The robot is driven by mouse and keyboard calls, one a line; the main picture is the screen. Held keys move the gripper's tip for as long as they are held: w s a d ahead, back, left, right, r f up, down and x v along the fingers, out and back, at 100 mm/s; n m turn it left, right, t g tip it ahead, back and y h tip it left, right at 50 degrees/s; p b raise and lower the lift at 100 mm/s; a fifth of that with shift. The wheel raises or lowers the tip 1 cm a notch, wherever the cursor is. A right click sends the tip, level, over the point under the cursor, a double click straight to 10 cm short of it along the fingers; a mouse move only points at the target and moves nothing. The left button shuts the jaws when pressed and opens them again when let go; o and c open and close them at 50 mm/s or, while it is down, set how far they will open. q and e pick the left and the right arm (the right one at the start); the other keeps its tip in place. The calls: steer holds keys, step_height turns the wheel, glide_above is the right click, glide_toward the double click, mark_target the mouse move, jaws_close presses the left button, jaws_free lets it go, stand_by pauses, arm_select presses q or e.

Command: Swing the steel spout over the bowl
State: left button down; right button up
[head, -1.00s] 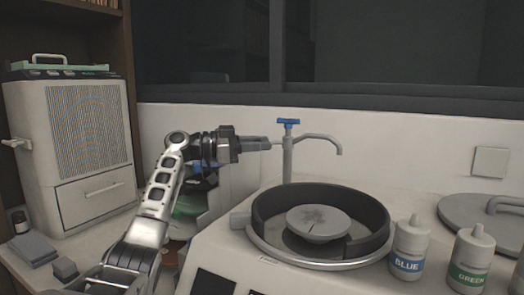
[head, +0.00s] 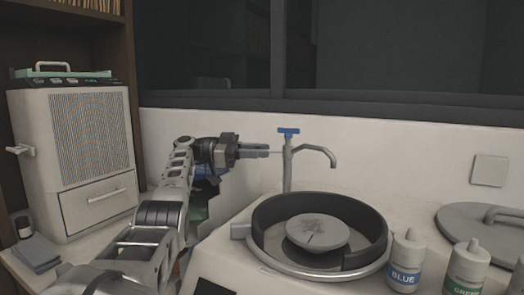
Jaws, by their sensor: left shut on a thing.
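The steel spout (head: 319,150) stands behind the machine's bowl, on an upright post with a blue tap handle on top. Its curved arm points right, its tip bent down and above the bowl's back rim in the picture. The bowl (head: 264,212) is a round dark-walled well with a steel rim, holding a grey disc (head: 318,232). My left gripper (head: 262,151) is left of the post, at the level of the spout arm. It is shut on the thin rod sticking out left from the post; the grip itself is mostly hidden by the fingers. My right gripper is out of view.
A blue-labelled bottle (head: 405,262) and a green-labelled bottle (head: 467,268) stand right of the bowl. A round grey lid (head: 485,222) lies behind them. A white cabinet (head: 75,150) stands at the left. The wall is close behind the spout.

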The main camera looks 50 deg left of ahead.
arm_select(q)
steer(key=c, duration=1.3)
jaws_free()
